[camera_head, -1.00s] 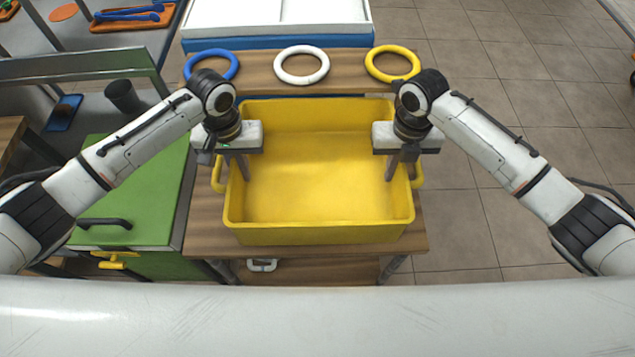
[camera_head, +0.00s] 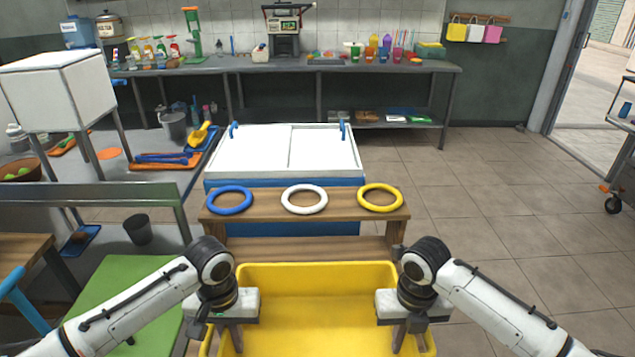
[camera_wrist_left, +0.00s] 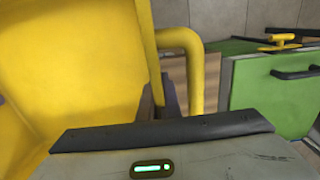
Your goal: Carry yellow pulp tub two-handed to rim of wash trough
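The yellow pulp tub (camera_head: 318,281) is low in the middle of the head view, its near part cut off by the frame. My left gripper (camera_head: 230,335) is at its left wall and my right gripper (camera_head: 403,335) at its right wall. In the left wrist view the tub wall (camera_wrist_left: 80,60) runs between the left fingers, which look shut on it, beside the yellow side handle (camera_wrist_left: 196,75). The right gripper sits the same way; its outer finger is partly hidden. A blue-sided trough with a white divided top (camera_head: 285,148), perhaps the wash trough, stands beyond.
A wooden shelf (camera_head: 350,205) with blue, white and yellow rings stands between tub and trough. A green cabinet (camera_head: 125,275) is close on the left, a grey rail (camera_head: 90,190) further left. Open tiled floor (camera_head: 490,220) lies to the right. A long counter (camera_head: 300,66) lines the back wall.

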